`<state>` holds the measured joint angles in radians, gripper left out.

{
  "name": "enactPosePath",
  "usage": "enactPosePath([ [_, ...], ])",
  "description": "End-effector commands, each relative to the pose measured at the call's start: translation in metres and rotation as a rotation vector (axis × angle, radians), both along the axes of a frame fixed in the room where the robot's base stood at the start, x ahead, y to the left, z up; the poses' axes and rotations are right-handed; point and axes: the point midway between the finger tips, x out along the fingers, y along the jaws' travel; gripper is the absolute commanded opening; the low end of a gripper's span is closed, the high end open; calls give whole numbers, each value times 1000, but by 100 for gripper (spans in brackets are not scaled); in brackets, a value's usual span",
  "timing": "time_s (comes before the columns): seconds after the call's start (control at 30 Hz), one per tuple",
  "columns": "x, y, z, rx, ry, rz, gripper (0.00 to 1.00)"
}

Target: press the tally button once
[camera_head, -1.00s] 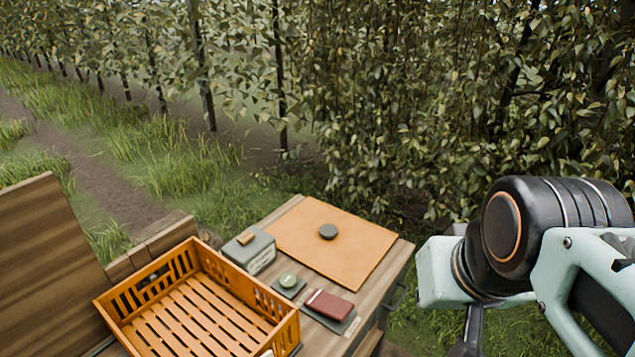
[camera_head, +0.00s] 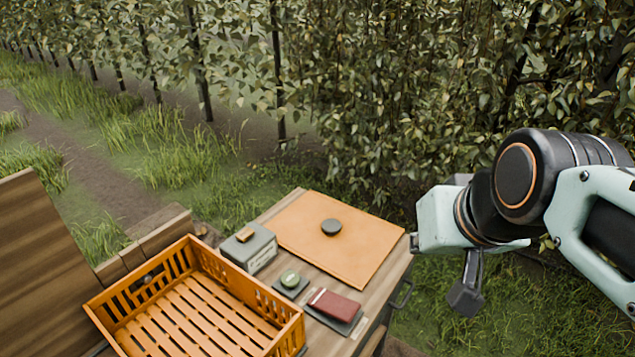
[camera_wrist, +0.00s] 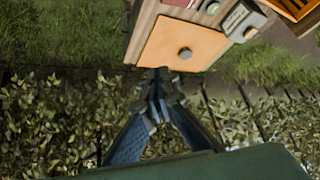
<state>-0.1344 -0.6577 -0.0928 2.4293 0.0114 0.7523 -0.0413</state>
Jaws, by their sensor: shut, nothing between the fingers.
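A grey box (camera_head: 250,249) with a pale label and a small orange-tan piece on top stands on the wooden table. Beside it a round green-topped piece (camera_head: 289,279) sits on a dark square base. I cannot tell for sure which is the tally button. Both also show at the top of the wrist view, the box (camera_wrist: 240,20) and the green piece (camera_wrist: 210,7). My gripper (camera_head: 466,299) hangs right of the table, apart from both. In the wrist view its fingers (camera_wrist: 158,78) are shut and empty, overlapping the orange board's edge.
An orange board (camera_head: 360,255) with a dark round disc (camera_head: 331,227) covers the table's far part. A red booklet (camera_head: 335,305) lies on a dark pad. An orange slatted crate (camera_head: 293,330) stands at the left. Grass lies right of the table; leafy trees stand behind.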

Motion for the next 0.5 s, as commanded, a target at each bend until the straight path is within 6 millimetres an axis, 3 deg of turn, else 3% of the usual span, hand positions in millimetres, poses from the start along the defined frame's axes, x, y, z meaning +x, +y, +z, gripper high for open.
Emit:
enactPosePath([
  [0.03,24,11,-8,19,-43,39,0],
  [0.3,161,66,7,59,-354,175,0],
  [0.5,238,111,23,18,-585,235,0],
])
